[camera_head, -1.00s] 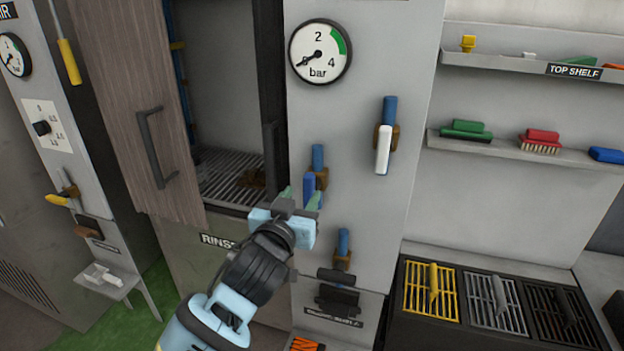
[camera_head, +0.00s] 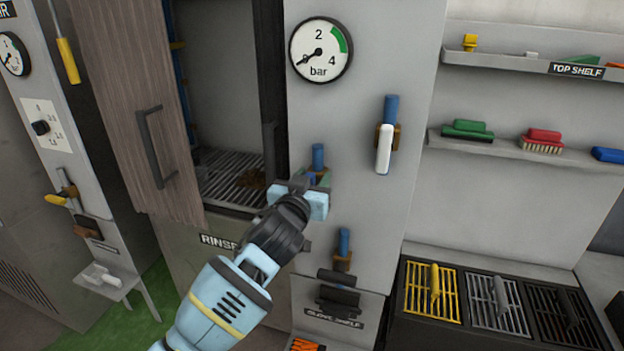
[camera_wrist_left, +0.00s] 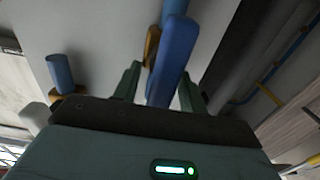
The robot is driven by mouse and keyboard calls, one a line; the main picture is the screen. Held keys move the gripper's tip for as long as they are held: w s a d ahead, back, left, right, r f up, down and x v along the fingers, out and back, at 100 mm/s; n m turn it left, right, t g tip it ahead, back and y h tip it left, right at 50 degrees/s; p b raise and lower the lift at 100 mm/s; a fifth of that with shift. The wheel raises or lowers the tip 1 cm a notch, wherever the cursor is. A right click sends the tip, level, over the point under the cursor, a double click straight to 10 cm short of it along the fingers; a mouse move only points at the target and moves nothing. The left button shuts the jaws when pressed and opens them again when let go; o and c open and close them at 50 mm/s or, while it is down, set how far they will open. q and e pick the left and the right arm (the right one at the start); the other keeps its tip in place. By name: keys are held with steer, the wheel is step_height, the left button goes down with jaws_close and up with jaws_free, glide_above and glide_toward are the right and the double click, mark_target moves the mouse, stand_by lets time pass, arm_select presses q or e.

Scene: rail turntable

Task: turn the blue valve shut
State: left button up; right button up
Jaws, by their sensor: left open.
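The blue valve sits on the grey panel below the pressure gauge, on a blue pipe (camera_head: 318,156). In the head view my left gripper mostly hides its handle. In the left wrist view the long blue handle (camera_wrist_left: 173,60) lies in the gap between the two green fingers, with its brown-yellow mount behind it. My left gripper (camera_head: 311,181) is open, close in front of the panel; its open fingers also show in the left wrist view (camera_wrist_left: 157,88). I cannot tell whether a finger touches the handle. My right gripper is not in view.
A white-handled valve (camera_head: 384,148) is up to the right, and another blue pipe (camera_head: 343,243) is below. The gauge (camera_head: 320,52) hangs above. A wooden door (camera_head: 135,80) stands open at the left. Black handles (camera_head: 338,287) jut out low on the panel.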

arm_select(q)
jaws_close()
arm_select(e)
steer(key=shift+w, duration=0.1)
